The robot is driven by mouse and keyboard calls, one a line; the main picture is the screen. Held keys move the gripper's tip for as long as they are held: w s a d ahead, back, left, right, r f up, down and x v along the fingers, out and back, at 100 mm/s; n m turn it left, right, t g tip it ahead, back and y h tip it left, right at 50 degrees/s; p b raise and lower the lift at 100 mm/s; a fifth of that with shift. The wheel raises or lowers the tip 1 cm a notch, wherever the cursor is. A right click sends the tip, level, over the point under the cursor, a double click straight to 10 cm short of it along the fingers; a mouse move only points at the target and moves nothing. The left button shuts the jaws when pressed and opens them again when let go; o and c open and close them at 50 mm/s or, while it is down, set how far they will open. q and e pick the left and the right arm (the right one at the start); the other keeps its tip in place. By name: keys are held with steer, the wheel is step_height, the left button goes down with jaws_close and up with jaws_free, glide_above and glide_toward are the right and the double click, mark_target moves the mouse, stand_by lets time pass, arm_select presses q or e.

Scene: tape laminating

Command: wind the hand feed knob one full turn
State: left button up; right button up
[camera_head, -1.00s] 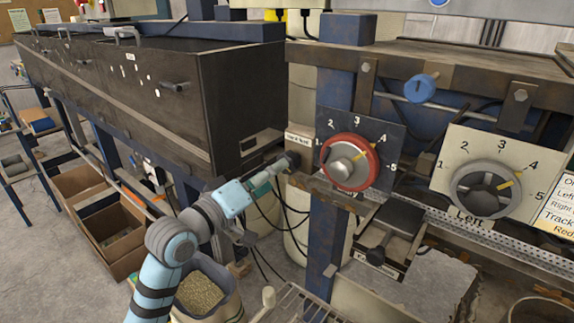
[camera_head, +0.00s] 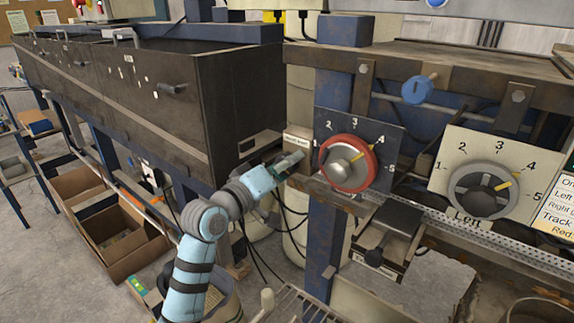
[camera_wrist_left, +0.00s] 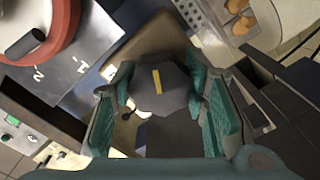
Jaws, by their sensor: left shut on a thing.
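The hand feed knob (camera_wrist_left: 172,100) is a dark knob with a yellow mark. In the left wrist view it sits between the teal finger pads of my left gripper (camera_wrist_left: 172,112), which is shut on it. In the head view the left gripper (camera_head: 290,163) reaches in from the left, just below a small label plate (camera_head: 297,141) and left of the red dial. There the fingers largely hide the knob. My right gripper is not in view.
The red-ringed dial (camera_head: 346,163) stands close right of the gripper, with a grey dial (camera_head: 484,190) farther right. A blue knob (camera_head: 416,90) is above. A dark oven-like box (camera_head: 222,105) is behind the arm. Cables hang below the gripper.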

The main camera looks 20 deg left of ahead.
arm_select(q)
steer(key=shift+m, duration=0.4)
